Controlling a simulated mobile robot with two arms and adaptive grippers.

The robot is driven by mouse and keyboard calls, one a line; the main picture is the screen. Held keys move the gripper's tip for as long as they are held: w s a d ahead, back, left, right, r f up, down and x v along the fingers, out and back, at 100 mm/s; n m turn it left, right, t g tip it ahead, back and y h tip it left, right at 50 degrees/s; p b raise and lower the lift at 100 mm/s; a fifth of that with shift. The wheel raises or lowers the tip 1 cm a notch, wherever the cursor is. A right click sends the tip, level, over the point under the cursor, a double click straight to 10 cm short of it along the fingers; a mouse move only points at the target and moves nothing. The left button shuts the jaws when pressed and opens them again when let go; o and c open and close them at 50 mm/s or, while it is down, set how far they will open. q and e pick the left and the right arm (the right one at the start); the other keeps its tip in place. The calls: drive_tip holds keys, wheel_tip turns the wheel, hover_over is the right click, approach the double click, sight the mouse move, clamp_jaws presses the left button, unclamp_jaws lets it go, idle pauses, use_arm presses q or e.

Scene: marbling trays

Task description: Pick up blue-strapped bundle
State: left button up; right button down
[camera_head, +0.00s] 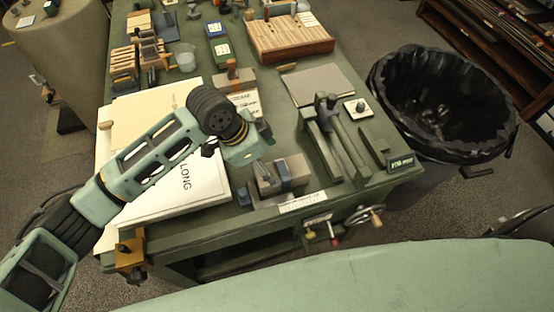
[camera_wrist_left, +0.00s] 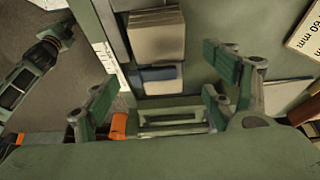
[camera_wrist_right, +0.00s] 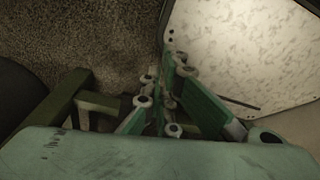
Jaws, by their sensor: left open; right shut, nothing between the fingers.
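The blue-strapped bundle (camera_head: 296,170) is a pale beige block with a dark blue-grey strap, lying near the front edge of the green bench (camera_head: 222,226). In the left wrist view the bundle (camera_wrist_left: 157,38) lies ahead of the fingers, with its blue strap (camera_wrist_left: 157,73) across the nearer part. My left gripper (camera_head: 256,162) is over the bench just left of the bundle, and its fingers (camera_wrist_left: 160,92) are spread with nothing held. My right gripper (camera_wrist_right: 164,95) is shut and empty, and shows only in the right wrist view.
Large pale sheets (camera_head: 180,195) marked LONG lie under my left arm. A green clamp-like fixture (camera_head: 335,140) stands right of the bundle. A black-lined bin (camera_head: 440,100) is beside the bench. A wooden slatted block (camera_head: 288,38) and small boxes fill the back.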

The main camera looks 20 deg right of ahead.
sight(276, 171)
use_arm(q)
drive_tip(key=shift+w+f, duration=0.1)
drive_tip(key=shift+w, duration=0.15)
drive_tip(key=shift+s+d+f, duration=0.1)
drive_tip(key=shift+f, duration=0.2)
drive_tip(key=x, duration=0.3)
drive_tip(key=shift+s+r+p, duration=0.1)
drive_tip(key=shift+s+p, duration=0.15)
drive_tip(key=shift+p, duration=0.1)
drive_tip(key=x, duration=0.2)
drive_tip(key=shift+w+d+f, duration=0.1)
drive_tip(key=shift+w+f, duration=0.05)
drive_tip(key=shift+f, duration=0.2)
drive_tip(key=shift+d+f, duration=0.15)
drive_tip(key=shift+f, duration=0.3)
drive_tip(key=c, duration=1.4)
use_arm(e)
drive_tip(key=shift+s+d+r, duration=0.15)
drive_tip(key=shift+s+r, duration=0.35)
